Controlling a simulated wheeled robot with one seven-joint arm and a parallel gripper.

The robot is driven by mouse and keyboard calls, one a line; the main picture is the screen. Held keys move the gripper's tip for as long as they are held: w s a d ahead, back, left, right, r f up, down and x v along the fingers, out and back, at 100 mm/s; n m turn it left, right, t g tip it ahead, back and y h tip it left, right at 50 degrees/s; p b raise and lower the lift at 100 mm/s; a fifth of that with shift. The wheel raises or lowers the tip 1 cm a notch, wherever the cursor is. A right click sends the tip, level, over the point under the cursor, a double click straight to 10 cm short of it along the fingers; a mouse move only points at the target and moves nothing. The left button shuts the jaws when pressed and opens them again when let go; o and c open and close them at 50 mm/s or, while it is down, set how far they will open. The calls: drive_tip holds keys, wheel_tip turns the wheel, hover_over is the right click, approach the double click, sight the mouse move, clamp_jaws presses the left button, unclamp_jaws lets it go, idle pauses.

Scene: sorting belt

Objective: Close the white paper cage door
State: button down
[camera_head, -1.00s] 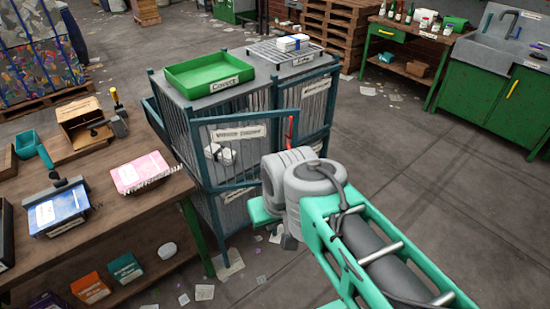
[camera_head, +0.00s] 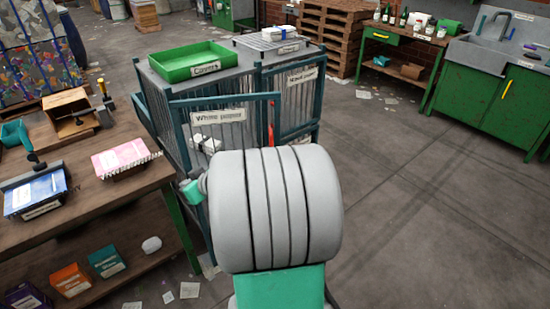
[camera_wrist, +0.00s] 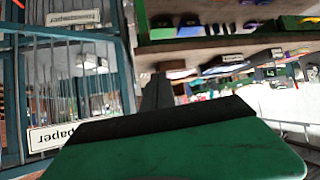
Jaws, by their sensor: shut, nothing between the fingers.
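The white paper cage door (camera_head: 220,118) is a teal frame with vertical bars and a "White paper" label. In the head view it stands ajar, swung out from the front of its cage (camera_head: 160,105). White paper lies inside behind it. In the wrist view my gripper (camera_wrist: 158,92) is shut and empty, with a green body below grey fingers. A barred teal panel with a label ending in "paper" (camera_wrist: 52,138) is to its left; contact cannot be told.
A green tray (camera_head: 195,62) and a wire rack (camera_head: 278,47) sit on the cage tops. A neighbouring barred cage (camera_head: 303,75) adjoins on the right. A wooden bench (camera_head: 130,190) stands close on the left. The floor on the right is open.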

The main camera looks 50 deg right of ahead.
drive_tip(key=s+d+f+m+t+h+b, duration=0.1)
drive_tip(key=d+f, duration=0.1)
drive_tip(key=d, duration=0.4)
drive_tip(key=s+d+f+m+t+h+b, duration=0.1)
drive_tip(key=d+f+h, duration=0.15)
drive_tip(key=d, duration=0.25)
drive_tip(key=m+h+b, duration=0.2)
drive_tip(key=m+h, duration=0.5)
drive_tip(key=h, duration=0.2)
approach(278, 139)
drive_tip(key=shift+y, duration=0.25)
drive_tip(key=p+x, duration=0.4)
drive_tip(key=x, duration=0.3)
drive_tip(key=shift+s+r+p, duration=0.15)
drive_tip(key=shift+r+p, duration=0.05)
drive_tip(key=shift+p, duration=0.1)
